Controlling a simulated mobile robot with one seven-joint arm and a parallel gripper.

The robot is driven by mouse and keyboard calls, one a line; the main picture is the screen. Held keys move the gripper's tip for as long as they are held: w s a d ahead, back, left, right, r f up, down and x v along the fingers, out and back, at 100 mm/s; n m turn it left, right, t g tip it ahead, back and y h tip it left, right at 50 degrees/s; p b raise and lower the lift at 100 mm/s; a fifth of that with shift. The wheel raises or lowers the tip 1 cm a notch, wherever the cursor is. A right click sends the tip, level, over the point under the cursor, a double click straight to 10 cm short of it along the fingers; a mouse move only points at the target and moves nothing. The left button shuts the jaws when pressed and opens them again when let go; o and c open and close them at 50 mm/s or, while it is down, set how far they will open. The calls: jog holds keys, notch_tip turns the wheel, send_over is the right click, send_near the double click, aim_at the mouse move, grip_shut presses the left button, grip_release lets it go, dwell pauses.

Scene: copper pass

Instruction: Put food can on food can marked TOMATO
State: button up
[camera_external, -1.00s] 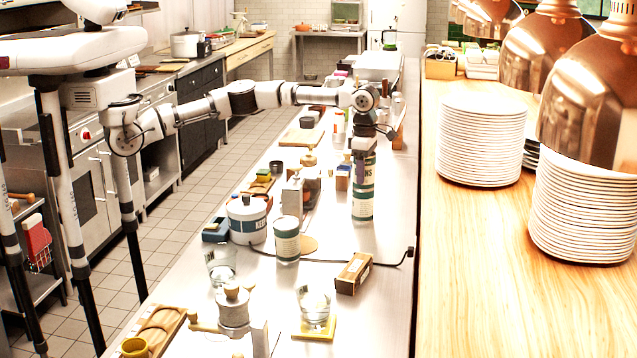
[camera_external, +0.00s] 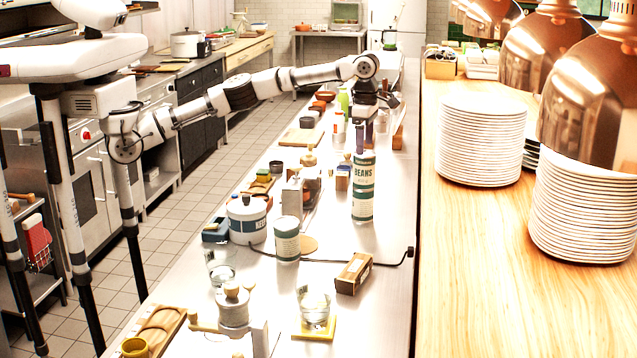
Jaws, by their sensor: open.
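A white and green food can marked BEANS (camera_external: 363,171) stands upright on another green-banded can (camera_external: 362,207) on the steel counter. The lower can's label is too small to read. My gripper (camera_external: 361,148) is above the stack, pointing down, with its jaws open and nothing held. A thin gap or slight contact between the fingertips and the top can cannot be told apart here. Another white and green can (camera_external: 286,241) stands alone nearer the camera, its label unreadable. No word TOMATO can be read.
A large white and blue canister (camera_external: 247,220) stands left of the lone can. A cardboard box (camera_external: 354,273), a black cable and glasses (camera_external: 314,303) lie nearer the camera. A wooden counter with plate stacks (camera_external: 481,140) and copper lamps is at right.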

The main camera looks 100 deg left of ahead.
jog(key=shift+r, duration=1.65)
